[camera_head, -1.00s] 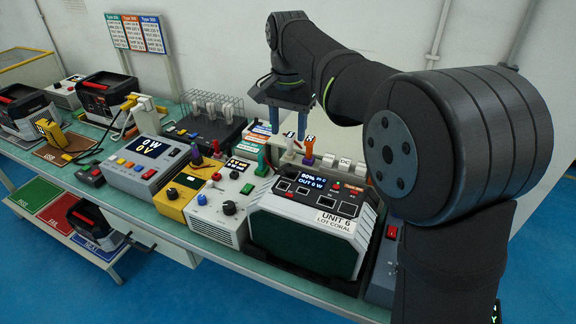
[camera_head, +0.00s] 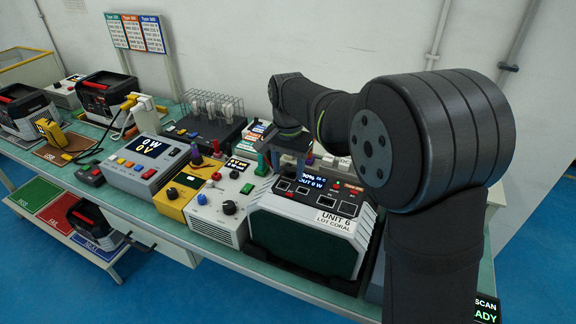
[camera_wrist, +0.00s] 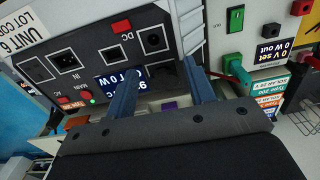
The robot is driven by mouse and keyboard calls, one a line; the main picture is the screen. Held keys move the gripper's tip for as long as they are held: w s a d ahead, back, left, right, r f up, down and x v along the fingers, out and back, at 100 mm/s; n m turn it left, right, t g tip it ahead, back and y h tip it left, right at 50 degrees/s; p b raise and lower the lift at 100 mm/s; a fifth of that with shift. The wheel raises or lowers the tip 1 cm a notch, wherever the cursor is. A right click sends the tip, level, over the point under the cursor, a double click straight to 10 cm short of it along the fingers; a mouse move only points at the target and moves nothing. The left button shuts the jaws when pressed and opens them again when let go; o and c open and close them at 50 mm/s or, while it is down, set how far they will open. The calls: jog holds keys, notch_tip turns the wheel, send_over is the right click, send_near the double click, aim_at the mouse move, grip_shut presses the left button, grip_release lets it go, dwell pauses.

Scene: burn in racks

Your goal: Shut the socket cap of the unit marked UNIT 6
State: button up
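UNIT 6 (camera_head: 257,222) is a pale grey box with a dark green front and a sloping black top panel. In the wrist view, its panel (camera_wrist: 88,42) shows several dark square sockets, a lit display (camera_wrist: 108,85), a red block (camera_wrist: 121,26) near the DC mark and a MAIN switch with a green light. I cannot tell which part is the socket cap or how it stands. My gripper (camera_wrist: 162,68) is open and empty, its blue fingers apart over the display side of the panel. In the head view my gripper (camera_head: 290,150) is at the unit's back left; its fingertips are partly unclear.
Left of UNIT 6 stands a grey supply (camera_head: 218,215) with knobs and a green plug (camera_head: 262,165). A yellow meter (camera_head: 178,196) and a grey-blue supply (camera_head: 147,165) are farther left. Small labelled boxes sit behind the unit. A wall closes the back.

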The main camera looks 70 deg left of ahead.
jog(key=c, duration=0.9)
jog(key=shift+s+d+f+t+y, duration=0.15)
jog(key=shift+f+t+y, duration=0.05)
jog(key=shift+t+y, duration=0.4)
jog(key=o, duration=0.9)
jog(key=shift+o, duration=0.2)
notch_tip(320, 180, up, 17)
jog(key=s+d, duration=0.1)
jog(key=shift+s+d+r, duration=0.15)
jog(key=shift+s+d, duration=0.15)
